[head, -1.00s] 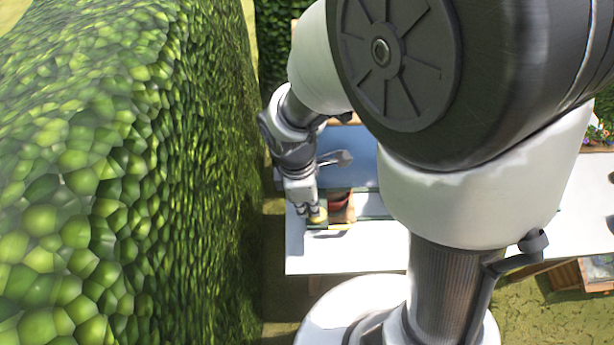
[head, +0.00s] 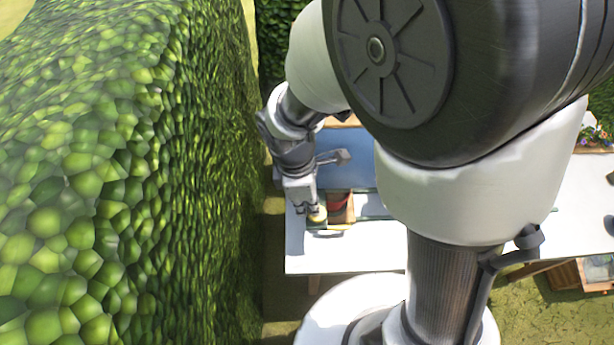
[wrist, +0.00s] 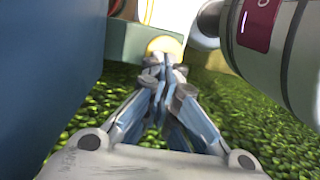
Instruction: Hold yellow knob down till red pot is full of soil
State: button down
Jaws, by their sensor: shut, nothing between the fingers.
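The yellow knob (head: 317,217) is at the left part of the white table, right under my gripper (head: 315,208) in the head view. In the wrist view the knob (wrist: 166,45) shows as a round yellow form just beyond the fingertips. My gripper (wrist: 163,66) is shut with nothing between its fingers, and its tips overlap the knob; they look to touch it, but the exact contact is hard to tell. The red pot (head: 337,202) is just right of the knob, partly inside a brown frame. Its soil level is too small to tell.
A tall green hedge (head: 130,170) stands close on the left. The white table (head: 350,256) has clear room in front of the knob. A blue panel (head: 350,173) rises behind the pot. Flowers (head: 594,131) are at the far right.

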notch_tip(320, 180, up, 13)
jog(key=w+a+p, duration=0.1)
jog(key=p, duration=0.3)
jog(key=shift+a+p, duration=0.3)
jog(key=shift+p, duration=0.1)
jog(key=s+d+r+m+t+b, duration=0.2)
jog(key=s+d+m+b, duration=0.1)
jog(key=d+m, duration=0.3)
jog(key=s+d+r+m+t+y+b, duration=0.1)
jog(key=s+d+r+m+t+b, duration=0.2)
jog(key=s+d+m, duration=0.3)
jog(key=d+m+b, duration=0.1)
jog(key=m, duration=0.4)
jog(key=shift+s+d+r+m, duration=0.25)
jog(key=shift+s+d+m, duration=0.05)
